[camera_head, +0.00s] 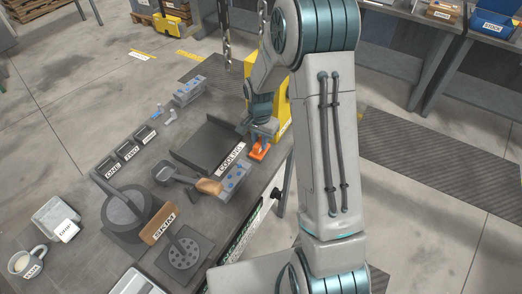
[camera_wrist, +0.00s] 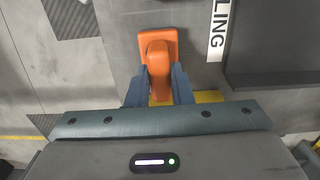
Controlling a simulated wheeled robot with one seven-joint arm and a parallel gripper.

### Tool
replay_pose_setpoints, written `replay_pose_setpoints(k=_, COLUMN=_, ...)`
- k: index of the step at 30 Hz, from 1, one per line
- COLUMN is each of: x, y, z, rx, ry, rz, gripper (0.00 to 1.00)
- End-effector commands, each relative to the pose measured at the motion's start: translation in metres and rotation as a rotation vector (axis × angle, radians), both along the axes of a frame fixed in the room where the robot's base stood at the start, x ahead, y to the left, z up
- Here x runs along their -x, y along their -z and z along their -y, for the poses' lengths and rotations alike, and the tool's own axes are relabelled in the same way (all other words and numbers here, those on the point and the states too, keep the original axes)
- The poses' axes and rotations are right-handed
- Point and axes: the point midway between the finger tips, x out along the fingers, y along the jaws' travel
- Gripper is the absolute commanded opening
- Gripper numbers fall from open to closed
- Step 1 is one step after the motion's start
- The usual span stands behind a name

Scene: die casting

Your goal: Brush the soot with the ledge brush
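An orange tool (camera_head: 259,151), which I take to be the ledge brush, is at the bench's right edge, beside the label ending in "LING". In the wrist view the orange tool (camera_wrist: 157,48) shows a flat wide plate and a narrower raised handle. My gripper (camera_head: 262,132) is over it. In the wrist view my gripper's two fingers (camera_wrist: 160,85) stand on either side of the handle, with no clear gap between. Its bristles are not visible. I cannot make out any soot for sure.
A dark tray (camera_head: 208,144) lies beside the label. A yellow object (camera_head: 281,100) stands behind the arm.

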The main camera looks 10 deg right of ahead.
Motion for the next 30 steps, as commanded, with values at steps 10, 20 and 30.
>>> replay_pose_setpoints(k=10, x=0.0, y=-0.014, z=0.0, rx=0.0, ry=0.0, rz=0.001, gripper=0.0)
replay_pose_setpoints(k=20, x=0.0, y=-0.041, z=0.0, rx=0.0, ry=0.0, rz=0.001, gripper=0.0)
replay_pose_setpoints(k=30, x=0.0, y=-0.061, z=0.0, rx=-0.001, ry=0.0, rz=0.001, gripper=0.0)
